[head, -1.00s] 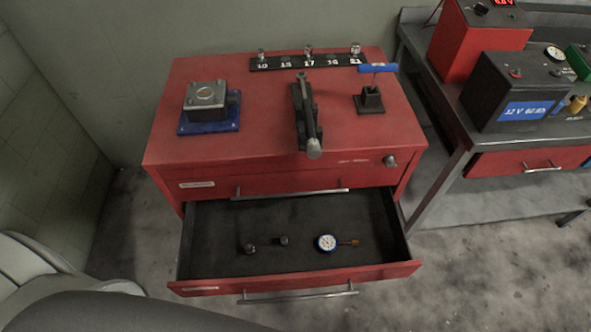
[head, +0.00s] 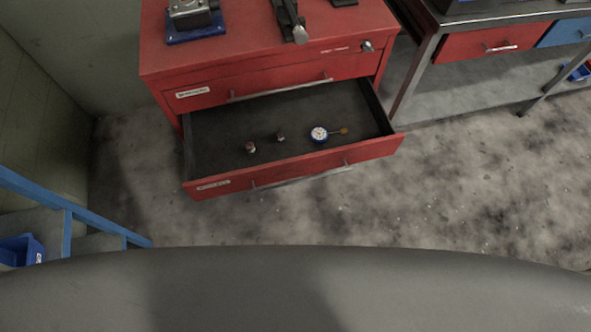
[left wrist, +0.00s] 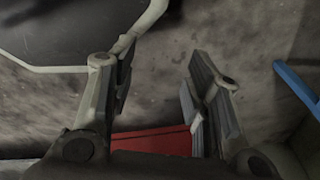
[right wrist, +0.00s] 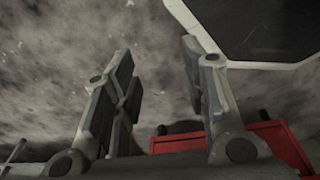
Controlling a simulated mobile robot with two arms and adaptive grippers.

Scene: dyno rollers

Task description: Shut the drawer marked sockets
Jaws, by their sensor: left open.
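A red tool cabinet (head: 240,58) shows in the head view. Its lower drawer (head: 300,164) is pulled well out, with a long metal handle (head: 300,178) and a small label (head: 213,185) too blurred to read. My right gripper (right wrist: 158,68) is open and empty, near red metal (right wrist: 275,142). Neither gripper shows in the head view.
A metal bench (head: 440,77) with red and blue drawers stands right of the cabinet. A blue-framed rack (head: 68,232) with a blue bin (head: 20,250) is at the left. Bare concrete floor (head: 470,190) lies in front of the drawer and to the right.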

